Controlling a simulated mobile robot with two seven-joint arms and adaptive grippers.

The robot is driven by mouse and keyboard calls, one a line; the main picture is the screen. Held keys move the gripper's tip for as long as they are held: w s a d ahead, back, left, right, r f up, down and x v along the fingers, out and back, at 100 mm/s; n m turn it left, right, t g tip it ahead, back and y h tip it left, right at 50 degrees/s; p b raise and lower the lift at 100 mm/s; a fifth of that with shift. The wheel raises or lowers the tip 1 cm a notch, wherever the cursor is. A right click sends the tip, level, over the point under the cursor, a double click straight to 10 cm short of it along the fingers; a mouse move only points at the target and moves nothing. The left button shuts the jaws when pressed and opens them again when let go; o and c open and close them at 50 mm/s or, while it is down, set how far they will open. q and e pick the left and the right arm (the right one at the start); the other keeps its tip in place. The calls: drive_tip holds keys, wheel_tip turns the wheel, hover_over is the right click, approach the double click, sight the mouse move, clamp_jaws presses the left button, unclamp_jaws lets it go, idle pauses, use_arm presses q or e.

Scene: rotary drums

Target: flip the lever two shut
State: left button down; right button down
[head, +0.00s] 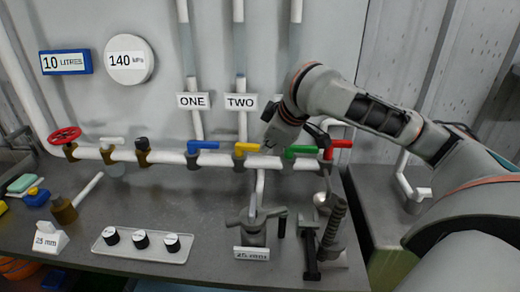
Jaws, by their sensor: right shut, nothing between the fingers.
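The sign marked TWO (240,102) hangs on the wall above a valve with a yellow lever (247,148). The yellow lever lies about level, along the white pipe. My right gripper (270,143) is shut and empty, just right of the yellow lever's end, in front of the pipe. I cannot tell whether it touches the lever. The sign marked ONE (193,101) hangs to the left, above a blue lever (203,145) that also lies along the pipe. My left gripper is not in view.
A green lever (300,150) and a red lever (341,144) sit right of my gripper. A red handwheel (65,136) is at the pipe's left end. A vise-like fixture (254,228) stands below on the bench. A plate with black knobs (143,246) lies front left.

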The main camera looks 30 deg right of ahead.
sight(251, 150)
drive_tip(key=w+d+f, duration=0.3)
drive_tip(key=w+f, duration=0.4)
drive_tip(key=w, duration=0.1)
drive_tip(key=shift+d, duration=0.2)
drive_tip(key=shift+w+d, duration=0.55)
drive_tip(key=shift+d, duration=0.35)
